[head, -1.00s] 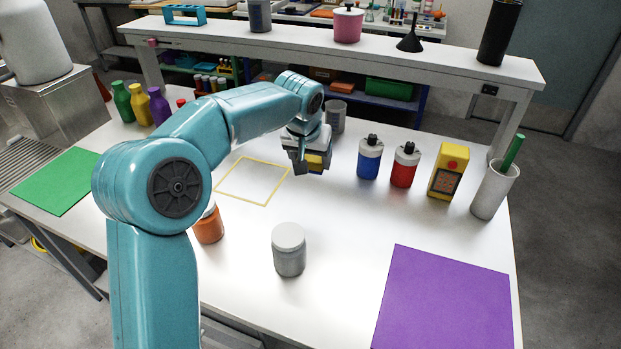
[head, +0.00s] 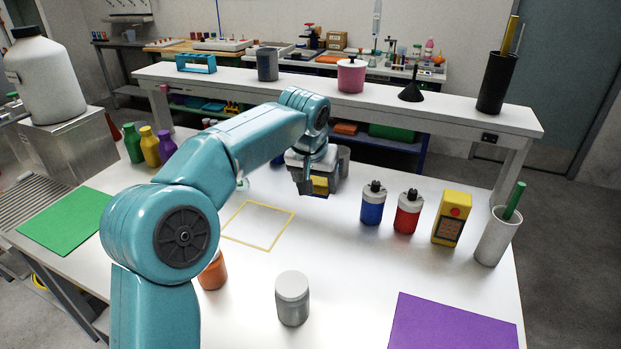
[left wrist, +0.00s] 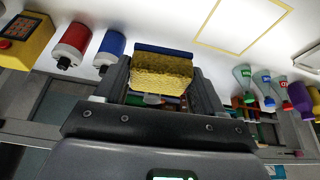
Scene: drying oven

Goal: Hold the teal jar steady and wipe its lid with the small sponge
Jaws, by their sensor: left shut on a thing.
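My left gripper (head: 318,186) is shut on the small sponge (head: 320,186), which has a yellow body and a dark blue layer. In the left wrist view the sponge (left wrist: 162,70) sits between the two fingers of the gripper (left wrist: 163,85). In the head view the gripper is over the back middle of the table, apart from the jars near me. I cannot make out a teal jar; a small teal-green bit (head: 243,184) shows beside my left arm, mostly hidden. My right gripper is not in view.
A grey jar (head: 292,305) and an orange jar (head: 213,273) stand near me. A yellow outlined square (head: 257,225) is empty. Blue (head: 372,206) and red (head: 407,215) bottles, a yellow device (head: 451,220) and a white cup (head: 496,240) stand right. A purple mat (head: 455,325) lies front right.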

